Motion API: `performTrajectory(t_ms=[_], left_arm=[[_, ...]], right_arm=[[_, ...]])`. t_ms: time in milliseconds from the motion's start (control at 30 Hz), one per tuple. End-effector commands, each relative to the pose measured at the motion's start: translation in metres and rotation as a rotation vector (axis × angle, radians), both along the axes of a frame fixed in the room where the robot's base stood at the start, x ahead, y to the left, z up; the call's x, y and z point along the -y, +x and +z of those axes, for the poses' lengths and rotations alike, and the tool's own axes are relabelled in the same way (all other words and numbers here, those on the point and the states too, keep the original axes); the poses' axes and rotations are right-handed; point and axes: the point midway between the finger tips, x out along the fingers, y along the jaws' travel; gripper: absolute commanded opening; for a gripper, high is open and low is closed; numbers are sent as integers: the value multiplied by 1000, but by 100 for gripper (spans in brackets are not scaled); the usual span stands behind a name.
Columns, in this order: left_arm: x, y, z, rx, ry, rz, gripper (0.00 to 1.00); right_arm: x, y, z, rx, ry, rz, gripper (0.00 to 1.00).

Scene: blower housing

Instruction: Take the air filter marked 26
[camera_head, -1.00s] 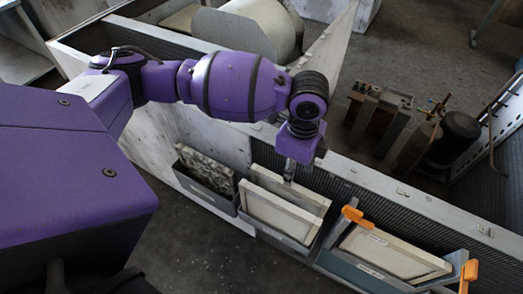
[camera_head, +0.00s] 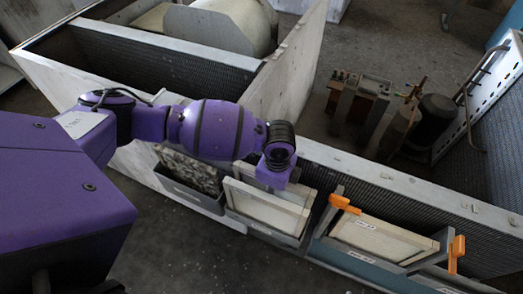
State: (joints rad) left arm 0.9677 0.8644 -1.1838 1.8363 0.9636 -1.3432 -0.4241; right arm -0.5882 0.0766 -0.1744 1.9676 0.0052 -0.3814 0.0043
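Several flat filters stand in a row of holders along the near wall of the housing. A pale filter (camera_head: 265,213) stands in the middle holder, with another pale panel edge behind it. A grey, dirty filter (camera_head: 190,170) is in the holder to its left. A labelled pale filter (camera_head: 388,238) sits to the right in a frame with orange clips. The label numbers are too small to read, so I cannot tell which is 26. My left gripper (camera_head: 272,187) is at the top edge of the middle pale filter. Its fingers are mostly hidden. My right gripper is not in view.
The housing wall (camera_head: 400,190) runs diagonally behind the filters. Orange clips (camera_head: 345,204) stick up beside the right filter. A dark cylinder (camera_head: 432,128) and metal blocks (camera_head: 358,98) stand inside the housing. The floor (camera_head: 190,255) in front is clear.

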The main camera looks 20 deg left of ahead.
Motion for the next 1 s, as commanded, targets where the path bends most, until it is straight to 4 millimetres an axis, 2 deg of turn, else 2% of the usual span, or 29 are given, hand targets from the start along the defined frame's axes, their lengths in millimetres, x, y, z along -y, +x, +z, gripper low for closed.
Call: performTrajectory(t_ms=[267,500,567,867,1000], left_arm=[[0,3,0,6,0,-1,38],[0,3,0,6,0,-1,6],[0,3,0,6,0,-1,0],[1,3,1,7,0,-1,0],[1,4,10,9,0,-2,0]], right_arm=[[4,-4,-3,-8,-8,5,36],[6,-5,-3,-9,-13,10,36],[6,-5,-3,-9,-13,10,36],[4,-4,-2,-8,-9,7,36],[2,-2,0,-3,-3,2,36]])
